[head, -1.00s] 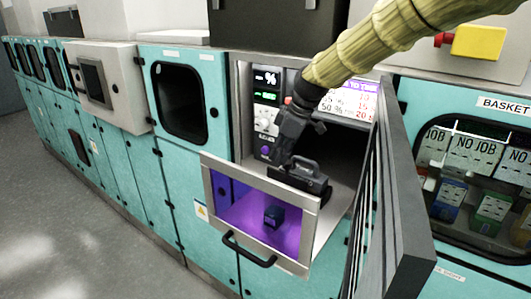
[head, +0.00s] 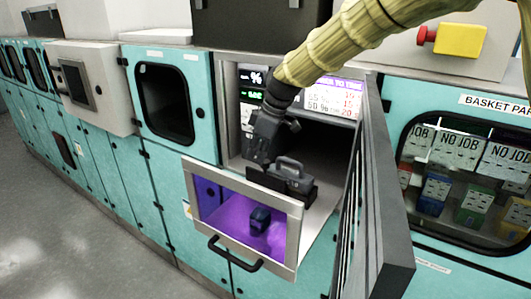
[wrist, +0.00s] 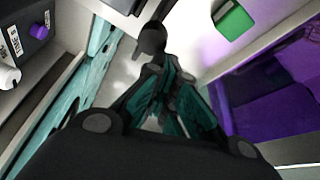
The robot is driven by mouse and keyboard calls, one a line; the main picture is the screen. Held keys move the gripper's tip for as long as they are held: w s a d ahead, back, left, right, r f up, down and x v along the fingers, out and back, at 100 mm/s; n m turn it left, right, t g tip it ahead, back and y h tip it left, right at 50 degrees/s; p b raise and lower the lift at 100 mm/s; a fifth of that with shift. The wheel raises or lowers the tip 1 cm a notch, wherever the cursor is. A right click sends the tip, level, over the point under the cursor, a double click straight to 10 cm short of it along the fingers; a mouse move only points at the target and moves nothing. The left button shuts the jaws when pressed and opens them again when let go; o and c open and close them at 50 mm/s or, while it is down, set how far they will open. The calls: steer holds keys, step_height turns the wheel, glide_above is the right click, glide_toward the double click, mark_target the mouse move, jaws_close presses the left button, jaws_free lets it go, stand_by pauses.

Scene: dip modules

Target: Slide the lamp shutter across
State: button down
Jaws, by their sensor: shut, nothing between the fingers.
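A black block with a raised handle (head: 286,172) sits in the open bay, above the purple-lit drawer; it may be the lamp shutter, but I cannot tell for certain. My gripper (head: 260,160) is just left of that handle and appears apart from it. In the wrist view the fingers of my gripper (wrist: 168,98) are together, with nothing seen between them. A dark rounded knob (wrist: 152,38) shows just beyond the fingertips; I cannot tell whether they touch it. My gripper hides part of the control panel (head: 250,97) behind it.
A window-fronted drawer (head: 240,215) with a dark block (head: 260,219) inside juts out below. A dark open door (head: 368,200) stands close on the right. A purple-lit area (wrist: 270,110) is right of the fingers; a green block (wrist: 232,18) is above it.

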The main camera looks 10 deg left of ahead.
mark_target(266, 161)
steer(key=b+v, duration=0.3)
steer(key=v, duration=0.5)
steer(key=shift+w+d+r, duration=0.2)
steer(key=shift+d+r, duration=0.05)
steer(key=shift+r, duration=0.1)
steer(key=c, duration=1.7)
jaws_free()
steer(key=shift+d+r, duration=0.35)
steer(key=shift+r, duration=0.15)
steer(key=o, duration=0.3)
steer(key=shift+d+r+m+p, duration=0.15)
steer(key=shift+d+m+p, duration=0.2)
steer(key=shift+p, duration=0.45)
steer(key=shift+o, duration=1.1)
steer(key=shift+s+d+m+t+p, duration=0.1)
steer(key=shift+d+m+t+p, duration=0.2)
steer(key=shift+m+p, duration=0.25)
steer(key=shift+m+t, duration=0.3)
steer(key=shift+m, duration=0.6)
steer(key=shift+s+d+f+p+x, duration=0.1)
steer(key=shift+d+p+x, duration=0.15)
steer(key=shift+p+x, duration=1.35)
steer(key=shift+s+d+f+p+x, duration=0.2)
steer(key=shift+p+x, duration=0.65)
steer(key=shift+x, duration=1.45)
steer(key=shift+w+d+p+x, duration=0.1)
steer(key=shift+d+p+x, duration=0.2)
steer(key=shift+p+x, duration=1.3)
steer(key=shift+a+f+b, duration=0.1)
steer(key=shift+f+b, duration=0.25)
